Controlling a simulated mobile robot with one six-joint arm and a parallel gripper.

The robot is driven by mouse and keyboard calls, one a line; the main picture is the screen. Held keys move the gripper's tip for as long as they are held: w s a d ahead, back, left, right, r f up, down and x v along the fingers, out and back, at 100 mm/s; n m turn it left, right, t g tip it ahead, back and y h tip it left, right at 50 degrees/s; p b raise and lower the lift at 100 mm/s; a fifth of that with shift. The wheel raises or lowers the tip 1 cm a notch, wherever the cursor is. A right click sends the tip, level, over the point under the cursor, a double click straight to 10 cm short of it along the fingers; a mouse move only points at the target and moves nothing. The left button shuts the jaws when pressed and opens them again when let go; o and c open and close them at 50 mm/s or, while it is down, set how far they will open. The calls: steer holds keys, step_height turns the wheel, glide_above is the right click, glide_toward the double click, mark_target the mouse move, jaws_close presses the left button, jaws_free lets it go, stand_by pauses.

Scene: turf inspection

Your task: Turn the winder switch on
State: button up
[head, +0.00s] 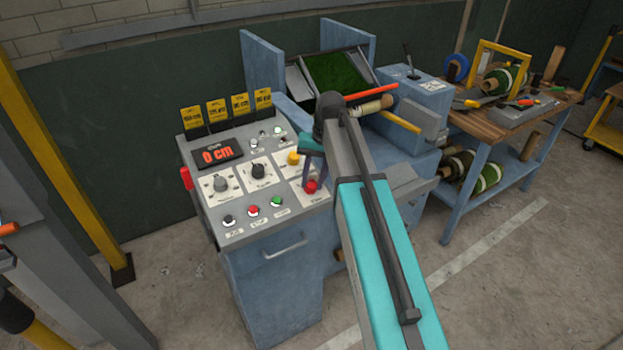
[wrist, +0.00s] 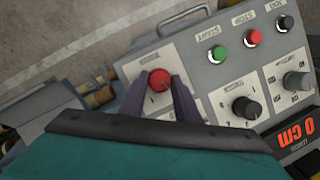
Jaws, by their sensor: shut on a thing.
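A round red knob (head: 311,187) sits on a white plate at the right front corner of the control panel (head: 235,205). It also shows in the wrist view (wrist: 159,80), with a pale mark on its face. My gripper (wrist: 160,86) points down at it, with one dark finger on each side, shut on the knob. In the head view my gripper (head: 310,176) comes down from above onto the knob. The label by the knob is too small to read surely, so I cannot confirm that it is the winder switch.
A yellow knob (head: 294,158) stands just behind. Black (head: 228,220), red (head: 253,211) and green (head: 277,201) buttons line the front edge. Two dials sit left, one black (head: 258,171). The display (head: 217,154) reads 0 cm. A wooden workbench (head: 500,120) stands right.

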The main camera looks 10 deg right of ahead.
steer(key=m+y+p, duration=0.1)
steer(key=m, duration=0.2)
steer(key=shift+s+d+m, duration=0.1)
steer(key=shift+d+m, duration=0.05)
steer(key=shift+m, duration=0.15)
steer(key=m+t+y, duration=0.1)
steer(key=m, duration=0.2)
steer(key=shift+s+d+m+p, duration=0.1)
steer(key=shift+m+p, duration=0.2)
steer(key=shift+p, duration=0.05)
steer(key=m, duration=0.1)
steer(key=m+t+p, duration=0.1)
steer(key=m, duration=0.1)
steer(key=shift+s+f+m+y, duration=0.1)
steer(key=shift+s+m+y, duration=0.05)
steer(key=shift+m+y, duration=0.15)
steer(key=shift+d+f+m+t, duration=0.1)
steer(key=shift+m+t, duration=0.5)
steer(key=shift+m, duration=0.9)
steer(key=o, duration=1)
steer(key=shift+o, duration=0.2)
